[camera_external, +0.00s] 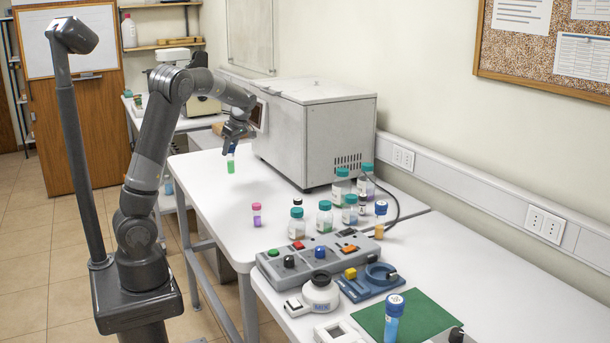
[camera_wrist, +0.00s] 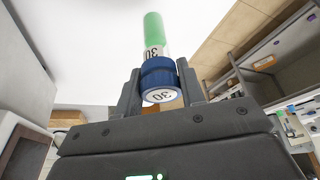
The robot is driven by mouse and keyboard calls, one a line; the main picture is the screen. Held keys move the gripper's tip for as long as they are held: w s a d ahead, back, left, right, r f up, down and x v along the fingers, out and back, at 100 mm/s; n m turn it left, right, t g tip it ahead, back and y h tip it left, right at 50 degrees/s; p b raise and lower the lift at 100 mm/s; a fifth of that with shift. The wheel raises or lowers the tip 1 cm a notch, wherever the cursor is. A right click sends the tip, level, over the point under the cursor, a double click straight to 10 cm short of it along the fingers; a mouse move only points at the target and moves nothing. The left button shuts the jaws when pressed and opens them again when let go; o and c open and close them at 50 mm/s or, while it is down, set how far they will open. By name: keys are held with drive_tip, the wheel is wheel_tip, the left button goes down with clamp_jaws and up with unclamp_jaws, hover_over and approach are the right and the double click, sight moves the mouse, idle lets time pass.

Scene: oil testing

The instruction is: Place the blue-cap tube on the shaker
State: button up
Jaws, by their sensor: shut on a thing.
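My gripper (camera_external: 232,143) is shut on a blue-cap tube (camera_external: 231,164) with green contents, held above the far part of the white table. In the wrist view my gripper (camera_wrist: 160,88) grips the blue cap, marked 30, between its fingers; the green tube body (camera_wrist: 154,32) extends beyond them. A small white round-topped device marked MIX (camera_external: 321,293), which looks like the shaker, stands on the near table, well away from my gripper. Other blue-capped tubes stand at right, one with orange contents (camera_external: 380,225) and one blue (camera_external: 393,320).
A large grey box-shaped machine (camera_external: 318,130) stands beside my gripper. Several teal-capped bottles (camera_external: 325,218) and a pink-capped tube (camera_external: 257,217) stand mid-table. A grey control box (camera_external: 310,262), blue ring-shaped device (camera_external: 368,283) and green mat (camera_external: 425,315) crowd around the MIX device.

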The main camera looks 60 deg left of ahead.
drive_tip(key=a+f, duration=0.4)
drive_tip(key=f, duration=0.2)
drive_tip(key=shift+s+f, duration=0.3)
drive_tip(key=shift+a+f, duration=0.1)
drive_tip(key=o, duration=1)
drive_tip(key=v, duration=1.2)
